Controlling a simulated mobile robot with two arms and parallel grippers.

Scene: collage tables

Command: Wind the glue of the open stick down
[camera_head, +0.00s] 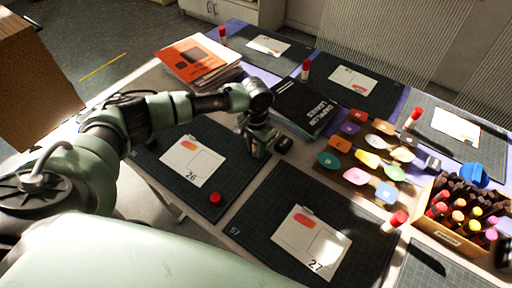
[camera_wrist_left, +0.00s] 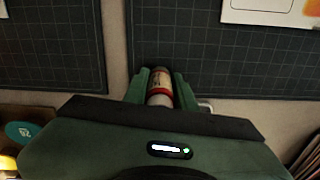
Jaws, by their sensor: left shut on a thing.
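My left gripper (camera_head: 258,152) is at the upper right corner of the dark cutting mat with card 26 (camera_head: 192,162). In the left wrist view, its two green fingers (camera_wrist_left: 160,88) are shut on a glue stick (camera_wrist_left: 159,82) with a red and pale label and a whitish end toward the palm. The stick's far end and the height of its glue cannot be made out. In the head view the gripper hides the stick. A loose red cap (camera_head: 215,198) lies on the mat below card 26. My right gripper is in neither view.
Black books (camera_head: 305,108) and a wooden board of coloured swatches (camera_head: 345,180) lie right of the gripper. Other red-capped glue sticks (camera_head: 395,221) stand around the tables. A box of bottles (camera_head: 450,240) is at the right. The mat with card 27 (camera_head: 312,240) has bare room.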

